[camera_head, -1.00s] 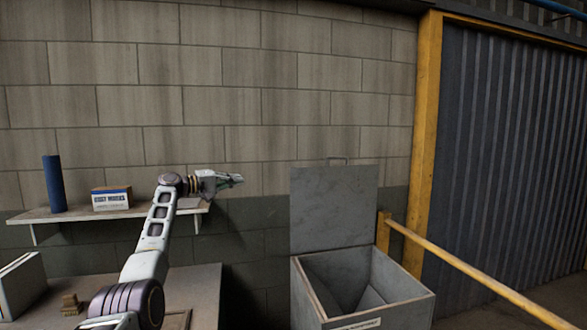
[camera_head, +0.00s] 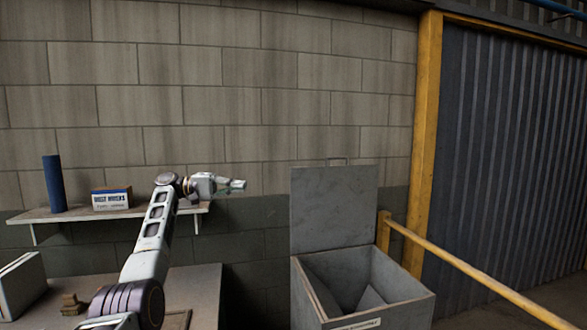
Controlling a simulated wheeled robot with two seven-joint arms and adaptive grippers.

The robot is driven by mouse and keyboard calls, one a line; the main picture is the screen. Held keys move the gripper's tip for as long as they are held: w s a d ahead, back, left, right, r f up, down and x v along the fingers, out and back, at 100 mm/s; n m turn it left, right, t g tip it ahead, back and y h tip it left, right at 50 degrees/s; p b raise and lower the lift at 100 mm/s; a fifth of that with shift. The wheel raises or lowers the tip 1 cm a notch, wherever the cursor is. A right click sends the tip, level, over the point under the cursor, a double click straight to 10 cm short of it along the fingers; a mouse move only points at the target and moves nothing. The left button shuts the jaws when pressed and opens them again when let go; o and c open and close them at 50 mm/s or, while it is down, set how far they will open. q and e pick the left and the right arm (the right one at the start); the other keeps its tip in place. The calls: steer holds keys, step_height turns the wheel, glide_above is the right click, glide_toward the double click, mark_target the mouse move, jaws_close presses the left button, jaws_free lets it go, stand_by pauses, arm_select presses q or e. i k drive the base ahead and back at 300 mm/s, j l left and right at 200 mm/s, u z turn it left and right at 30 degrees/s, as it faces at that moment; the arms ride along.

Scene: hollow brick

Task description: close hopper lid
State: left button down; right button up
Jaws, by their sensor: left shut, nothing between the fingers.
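The grey hopper (camera_head: 407,299) stands at the lower middle right, its top open and its sloped inner walls showing. My left gripper (camera_head: 238,184) is shut and empty, pointing right. In the picture it is to the left of the lid, apart from it, at about the height of the lid's upper part. My right gripper is not in view.
A wall shelf (camera_head: 130,213) holds a blue cylinder (camera_head: 54,184) and a small box (camera_head: 111,198). A bench (camera_head: 205,285) stands below it. A yellow rail (camera_head: 470,268) runs right of the hopper from a yellow post (camera_head: 425,140).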

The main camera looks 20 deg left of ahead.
mark_target(331, 207)
steer(key=i+j, duration=0.15)
steer(key=i, duration=0.35)
steer(key=i+j, duration=0.15)
steer(key=i, duration=0.35)
steer(key=i+j, duration=0.15)
steer(key=i, duration=0.3)
